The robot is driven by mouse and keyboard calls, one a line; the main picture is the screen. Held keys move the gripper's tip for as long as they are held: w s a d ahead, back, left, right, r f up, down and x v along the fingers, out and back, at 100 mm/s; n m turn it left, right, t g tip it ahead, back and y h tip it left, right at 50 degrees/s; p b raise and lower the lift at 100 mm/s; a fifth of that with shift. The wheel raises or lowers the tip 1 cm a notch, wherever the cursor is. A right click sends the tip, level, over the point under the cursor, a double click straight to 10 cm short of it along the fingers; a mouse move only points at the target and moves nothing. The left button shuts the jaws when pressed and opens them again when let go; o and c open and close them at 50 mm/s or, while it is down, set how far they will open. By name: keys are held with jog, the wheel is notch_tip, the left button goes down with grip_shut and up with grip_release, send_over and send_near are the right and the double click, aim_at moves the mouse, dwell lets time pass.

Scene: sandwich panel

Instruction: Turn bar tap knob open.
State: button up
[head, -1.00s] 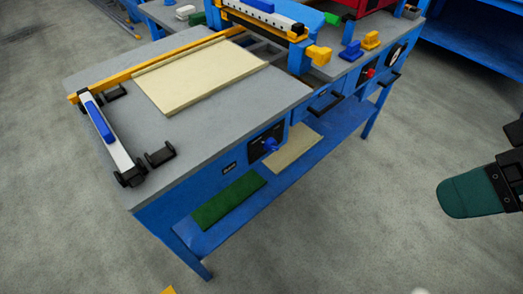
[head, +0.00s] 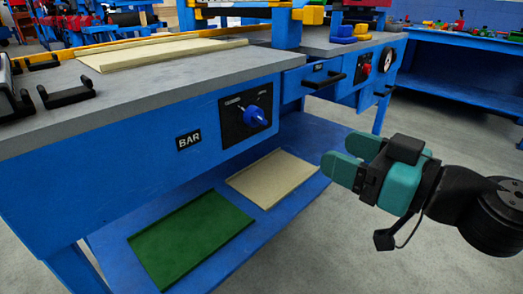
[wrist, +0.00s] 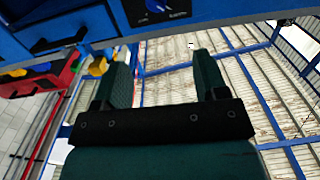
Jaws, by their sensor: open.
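The blue bar tap knob (head: 257,116) sits on a dark plate (head: 232,118) with small lettering on the bench's blue front. A BAR label (head: 188,140) is to its left. My gripper (head: 343,158) is open and empty, to the right of and lower than the knob in the head view, apart from it. In the wrist view my two green fingers (wrist: 160,62) are spread with nothing between them. A dark plate with a blue part (wrist: 156,6) shows cut off at the top edge there; I cannot tell its pointer angle.
The grey bench top (head: 130,88) overhangs the front. A green panel (head: 192,236) and a cream panel (head: 272,178) lie on the lower shelf. Floor is open around my arm.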

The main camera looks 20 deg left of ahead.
aim_at(262, 120)
jog(key=p+x, duration=0.2)
jog(key=x, duration=0.3)
jog(key=p+x, duration=0.2)
jog(key=x, duration=0.4)
jog(key=p+x, duration=0.2)
jog(key=x, duration=0.4)
jog(key=shift+w+a+f, duration=0.1)
jog(key=shift+w, duration=0.35)
jog(key=shift+c, duration=0.4)
jog(key=c, duration=0.8)
jog(key=shift+c, duration=0.2)
